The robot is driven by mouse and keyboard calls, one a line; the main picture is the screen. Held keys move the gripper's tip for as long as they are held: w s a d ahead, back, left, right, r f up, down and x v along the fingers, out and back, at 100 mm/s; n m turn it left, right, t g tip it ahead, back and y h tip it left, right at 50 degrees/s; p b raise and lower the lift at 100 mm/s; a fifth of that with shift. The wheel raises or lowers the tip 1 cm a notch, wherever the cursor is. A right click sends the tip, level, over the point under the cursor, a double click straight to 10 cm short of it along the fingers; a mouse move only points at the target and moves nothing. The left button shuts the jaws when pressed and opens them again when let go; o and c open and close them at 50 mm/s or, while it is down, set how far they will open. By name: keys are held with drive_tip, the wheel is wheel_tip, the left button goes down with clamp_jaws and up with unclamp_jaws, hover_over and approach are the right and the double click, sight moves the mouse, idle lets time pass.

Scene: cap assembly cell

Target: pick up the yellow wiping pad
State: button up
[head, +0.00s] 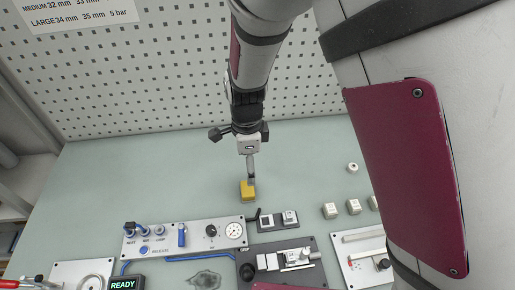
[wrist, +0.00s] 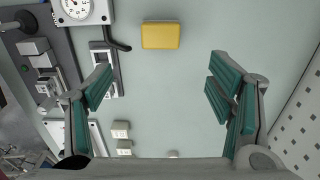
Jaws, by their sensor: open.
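The yellow wiping pad (head: 247,193) lies flat on the pale green bench in the head view, behind the gauge panel. In the wrist view the pad (wrist: 161,35) shows whole at the top middle, apart from both fingers. My gripper (wrist: 163,87) is open and empty, with teal finger pads spread wide. In the head view my gripper (head: 251,172) is over the bench just behind and above the pad, partly overlapping it in the picture. The exact height above the pad is hard to tell.
A panel with a dial gauge (head: 234,231) and a black hose end stand close in front of the pad. A small fixture (head: 278,222) is to the front right. Several white blocks (head: 353,207) sit further right. The perforated wall (head: 180,75) stands behind. Bench left of the pad is clear.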

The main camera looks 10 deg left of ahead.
hover_over(247, 188)
drive_tip(key=f, duration=0.4)
drive_tip(key=d+f, duration=0.1)
drive_tip(key=f, duration=0.2)
drive_tip(key=shift+w, duration=0.1)
drive_tip(key=shift+a+f+p, duration=0.2)
drive_tip(key=shift+a+f, duration=0.05)
drive_tip(key=shift+f, duration=1.15)
drive_tip(key=shift+a+f+p, duration=0.2)
drive_tip(key=shift+f, duration=1.15)
drive_tip(key=c, duration=1.3)
drive_tip(key=shift+c, duration=0.2)
wheel_tip(247, 188, up, 10)
drive_tip(key=shift+r+b, duration=0.1)
drive_tip(key=shift+b, duration=0.2)
